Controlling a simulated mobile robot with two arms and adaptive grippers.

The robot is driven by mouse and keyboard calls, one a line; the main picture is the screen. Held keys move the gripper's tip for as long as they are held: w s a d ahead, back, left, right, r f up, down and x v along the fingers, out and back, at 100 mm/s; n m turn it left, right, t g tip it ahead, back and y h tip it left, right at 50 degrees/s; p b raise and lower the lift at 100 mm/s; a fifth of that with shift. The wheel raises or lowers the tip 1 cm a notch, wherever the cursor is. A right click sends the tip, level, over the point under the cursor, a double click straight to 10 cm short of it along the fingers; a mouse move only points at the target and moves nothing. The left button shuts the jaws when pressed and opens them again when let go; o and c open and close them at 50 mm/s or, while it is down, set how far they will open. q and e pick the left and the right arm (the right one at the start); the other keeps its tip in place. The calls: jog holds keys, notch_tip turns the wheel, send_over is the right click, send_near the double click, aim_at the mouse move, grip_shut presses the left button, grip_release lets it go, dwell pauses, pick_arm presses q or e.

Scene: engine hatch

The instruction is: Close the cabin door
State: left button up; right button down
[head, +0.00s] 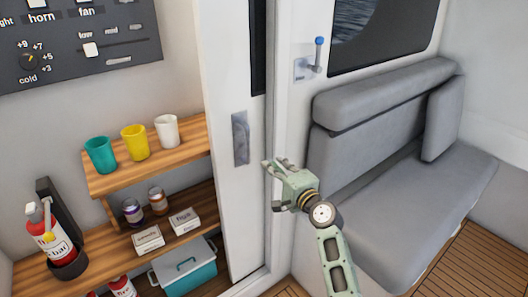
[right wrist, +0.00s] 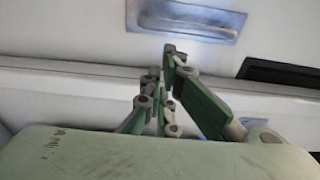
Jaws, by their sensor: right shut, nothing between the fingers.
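The cabin door (head: 226,205) is a tall white panel in the middle of the head view, standing between the shelves and the seat. A grey recessed handle (head: 240,137) is set in its face; a similar recessed plate (right wrist: 190,18) shows at the top of the right wrist view. My right gripper (head: 270,184) is shut and empty, just right of the door's edge and lower than the handle. Its fingers (right wrist: 160,72) point toward the white surface below the plate. I cannot tell whether they touch it. My left gripper is not in view.
A grey bench seat (head: 400,205) stands at right. A blue-knobbed lever (head: 317,55) is on the wall above it. Wooden shelves (head: 110,185) with cups, boxes and jars are at left, with a fire extinguisher (head: 52,238) and a teal cooler (head: 187,272).

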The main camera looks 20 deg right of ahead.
jog(key=x, duration=0.7)
jog(key=shift+b, duration=0.3)
